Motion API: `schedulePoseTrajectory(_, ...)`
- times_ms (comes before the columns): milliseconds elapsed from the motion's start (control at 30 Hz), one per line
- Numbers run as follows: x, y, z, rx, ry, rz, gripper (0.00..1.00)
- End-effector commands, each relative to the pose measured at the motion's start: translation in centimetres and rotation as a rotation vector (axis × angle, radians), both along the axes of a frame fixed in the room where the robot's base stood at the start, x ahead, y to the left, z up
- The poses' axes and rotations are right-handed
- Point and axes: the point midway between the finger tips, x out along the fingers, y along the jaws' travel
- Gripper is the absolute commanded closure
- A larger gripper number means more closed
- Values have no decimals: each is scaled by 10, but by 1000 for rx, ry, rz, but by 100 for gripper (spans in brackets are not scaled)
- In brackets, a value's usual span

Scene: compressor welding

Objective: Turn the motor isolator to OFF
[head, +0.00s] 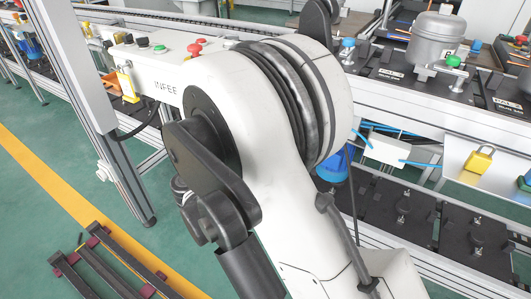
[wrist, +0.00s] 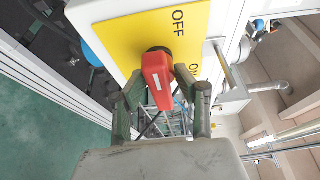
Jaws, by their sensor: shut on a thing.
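The motor isolator shows in the wrist view as a yellow plate (wrist: 125,45) with a red handle (wrist: 160,84) on a dark round hub. OFF is printed above and to the right of the hub, and ON is lower right beside my finger. The handle runs from the hub down toward the camera, and I cannot tell exactly which mark it points at. My gripper (wrist: 159,96) is shut on the red handle, with one finger on each side of it. In the head view my gripper and the isolator cannot be made out; my arm fills the middle.
In the head view a white INFEED panel (head: 155,70) carries several push buttons. A grey compressor (head: 435,40) stands on the line at the back right. A yellow padlock (head: 478,160) is at the right. Dark rails (head: 105,265) lie on the green floor at lower left.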

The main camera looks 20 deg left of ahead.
Motion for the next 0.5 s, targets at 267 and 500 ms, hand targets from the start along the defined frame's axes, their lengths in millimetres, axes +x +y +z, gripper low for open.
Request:
schedulePoseTrajectory(267, 1, 1, 0, -30, 7, 2, 96)
schedulePoseTrajectory(500, 1, 0, 0, -30, 7, 2, 96)
